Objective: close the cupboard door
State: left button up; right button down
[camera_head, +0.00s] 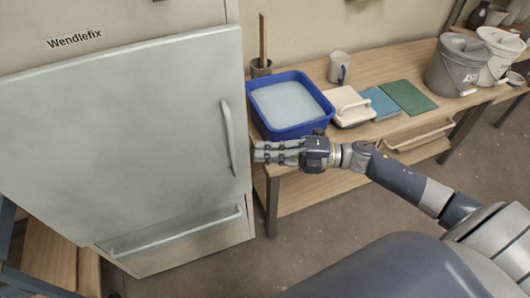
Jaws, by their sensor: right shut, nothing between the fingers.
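The cupboard (140,16) stands at the left and bears a label reading "Wendlefix". Its pale grey-green door (120,120) faces me, with a vertical handle (228,138) near its right edge. I cannot tell for sure how far the door stands off the cupboard body. My right gripper (262,152) is shut and empty. Its fingers point left, just right of the door's edge and handle, and I see no clear contact. My left gripper is out of view.
A lower front with a horizontal handle (180,232) is below the door. A wooden workbench (385,62) on the right holds a blue tub (255,112), a mug (339,67), a green mat (408,97) and a grey bucket (452,70). Open floor (310,235) lies in front.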

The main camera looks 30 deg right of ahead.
dwell(0.3)
